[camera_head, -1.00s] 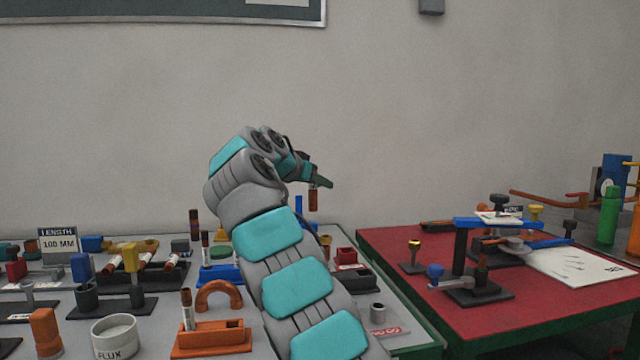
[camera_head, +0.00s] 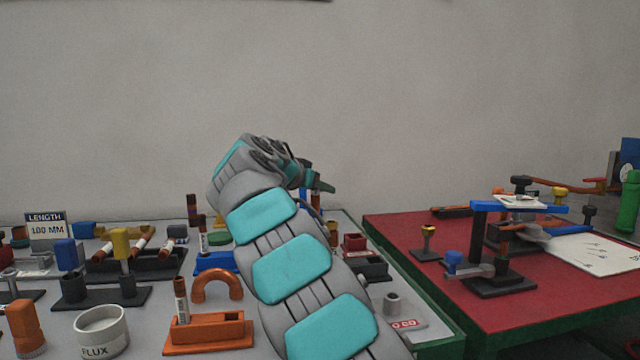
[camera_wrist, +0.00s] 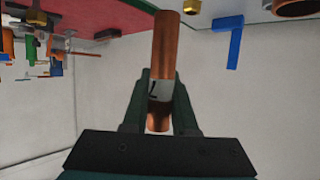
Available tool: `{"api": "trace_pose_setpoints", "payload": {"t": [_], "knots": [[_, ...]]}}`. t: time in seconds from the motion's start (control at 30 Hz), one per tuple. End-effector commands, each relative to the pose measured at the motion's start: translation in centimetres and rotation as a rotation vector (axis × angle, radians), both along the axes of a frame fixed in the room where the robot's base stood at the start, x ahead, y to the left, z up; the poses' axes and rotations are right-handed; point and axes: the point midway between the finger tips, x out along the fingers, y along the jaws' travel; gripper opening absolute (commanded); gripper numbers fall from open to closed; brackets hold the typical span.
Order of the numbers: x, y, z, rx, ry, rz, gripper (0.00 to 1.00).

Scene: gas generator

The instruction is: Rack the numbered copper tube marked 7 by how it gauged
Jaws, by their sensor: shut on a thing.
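The copper tube (camera_wrist: 162,50) is held upright between the two fingers of my gripper (camera_wrist: 160,100) in the wrist view. It has a white band with a dark mark, partly covered by the fingers; the mark looks like a 7 turned over. In the head view my gripper (camera_head: 322,187) is above the back right part of the grey table, and the tube is hard to make out there. An orange holder (camera_head: 222,330) with a labelled tube (camera_head: 181,298) stands at the front. A blue holder (camera_head: 212,263) and a dark rack (camera_head: 160,265) with several banded tubes stand behind.
A red holder (camera_head: 354,243), a black holder (camera_head: 372,269) and a small grey socket beside a red display (camera_head: 404,323) line the table's right side. A flux cup (camera_head: 101,332) and a LENGTH 100 MM sign (camera_head: 45,228) are at left. A red table (camera_head: 410,228) with fixtures stands right.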

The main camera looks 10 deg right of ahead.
Motion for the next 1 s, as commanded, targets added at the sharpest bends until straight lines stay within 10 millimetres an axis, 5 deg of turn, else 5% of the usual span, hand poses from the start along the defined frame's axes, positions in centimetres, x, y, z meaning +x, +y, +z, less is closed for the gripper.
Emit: {"api": "trace_pose_setpoints", "payload": {"t": [0.5, 1.0], "knots": [[0.0, 0.1, -0.1, 0.0, -0.002, -0.002, 0.0], [0.0, 0.1, -4.5, -0.001, -0.002, -0.002, 0.0]]}}
